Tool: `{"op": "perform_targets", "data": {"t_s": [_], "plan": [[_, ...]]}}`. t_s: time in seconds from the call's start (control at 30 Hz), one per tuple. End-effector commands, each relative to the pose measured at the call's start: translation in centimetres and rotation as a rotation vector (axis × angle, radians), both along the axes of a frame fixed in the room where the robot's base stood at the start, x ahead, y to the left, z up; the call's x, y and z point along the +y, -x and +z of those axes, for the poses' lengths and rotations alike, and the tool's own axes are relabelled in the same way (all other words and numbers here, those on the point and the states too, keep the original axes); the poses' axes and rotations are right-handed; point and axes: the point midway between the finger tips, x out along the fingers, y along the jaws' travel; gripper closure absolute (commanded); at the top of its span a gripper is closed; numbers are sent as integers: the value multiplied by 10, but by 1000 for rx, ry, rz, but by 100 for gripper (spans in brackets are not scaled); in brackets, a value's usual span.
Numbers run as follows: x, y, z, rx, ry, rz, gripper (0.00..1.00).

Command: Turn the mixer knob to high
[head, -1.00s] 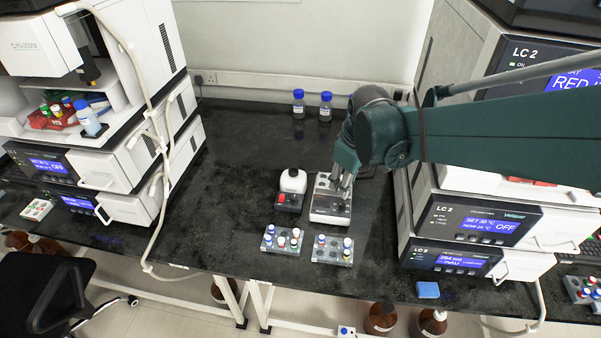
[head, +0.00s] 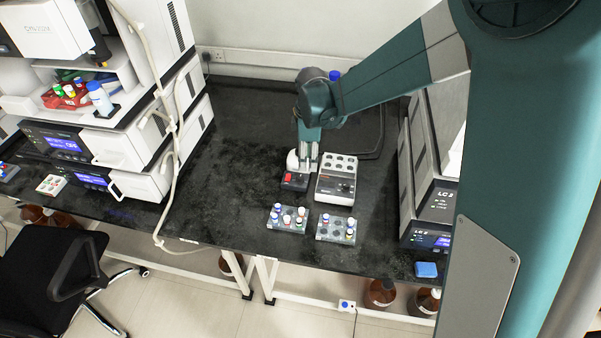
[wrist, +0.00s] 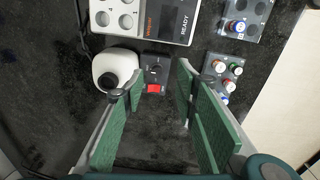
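The mixer is a small unit with a white rounded top (wrist: 115,68) and a dark front panel (wrist: 156,72) carrying a red switch (wrist: 153,88). In the head view, the mixer's dark front with its red part (head: 292,181) shows just below my gripper (head: 306,168). In the wrist view my gripper (wrist: 160,85) is open and empty. Its green-padded fingers stand apart, one toward the white top and one past the panel's right side. The knob is too small and dark to make out, so its setting cannot be read. Contact with the mixer cannot be told.
A grey block with wells and a READY panel (head: 336,180) stands close right of the mixer. Two vial racks (head: 287,224) (head: 321,236) sit in front. Instrument stacks stand left (head: 148,150) and right (head: 420,190). The black bench (head: 235,150) is clear left of the mixer.

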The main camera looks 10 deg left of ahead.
Motion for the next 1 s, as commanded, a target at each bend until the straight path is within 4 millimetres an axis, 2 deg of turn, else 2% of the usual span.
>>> {"op": "perform_targets", "data": {"t_s": [0.1, 0.3, 0.8, 1.0], "plan": [[15, -5, -12, 16, 11, 66, 70], [27, -8, -24, 32, 19, 128, 70], [29, -8, -28, 35, 21, 140, 70], [30, -8, -38, 35, 21, 139, 70]]}}
